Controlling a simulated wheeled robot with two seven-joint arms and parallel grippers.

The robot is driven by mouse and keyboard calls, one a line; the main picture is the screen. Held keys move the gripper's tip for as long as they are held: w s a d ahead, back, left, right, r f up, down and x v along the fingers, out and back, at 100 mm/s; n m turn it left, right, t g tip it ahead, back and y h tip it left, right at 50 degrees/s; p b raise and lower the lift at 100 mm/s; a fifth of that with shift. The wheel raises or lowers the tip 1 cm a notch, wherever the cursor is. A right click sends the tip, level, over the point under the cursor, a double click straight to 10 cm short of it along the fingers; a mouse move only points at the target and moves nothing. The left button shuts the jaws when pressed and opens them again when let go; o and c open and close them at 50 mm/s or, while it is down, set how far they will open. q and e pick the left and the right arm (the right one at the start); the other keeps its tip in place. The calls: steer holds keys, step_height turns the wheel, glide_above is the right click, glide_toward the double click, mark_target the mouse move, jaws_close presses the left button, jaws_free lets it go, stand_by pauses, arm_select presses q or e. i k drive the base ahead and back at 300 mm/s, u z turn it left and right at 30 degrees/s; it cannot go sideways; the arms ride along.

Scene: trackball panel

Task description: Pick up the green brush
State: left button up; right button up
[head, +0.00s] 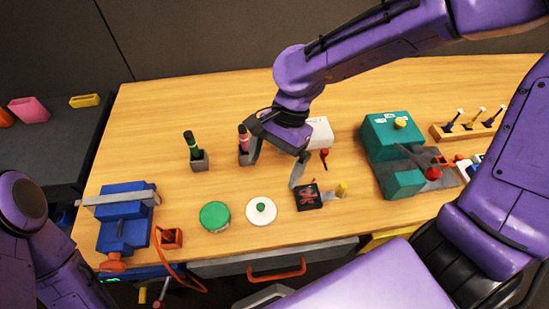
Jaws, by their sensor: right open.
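The green brush (191,144) stands nearly upright in a small grey holder (200,161) on the left half of the wooden table. It has a dark handle with green parts, and its lower end is hidden in the holder. My right gripper (276,163) is open and empty, pointing down over the middle of the table, to the right of the green brush and apart from it. Its left finger is close to a pink brush (243,138) in a second grey holder and partly covers that holder. I cannot tell if they touch. My left gripper is out of view.
A blue vise (124,222) stands at the table's left. A green round pad (214,216), a white disc (261,211) and a black box (308,198) lie near the front edge. A teal machine (388,138) stands to the right. The wood left of the green brush is clear.

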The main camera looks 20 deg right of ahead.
mark_target(188, 135)
steer(key=k, duration=1)
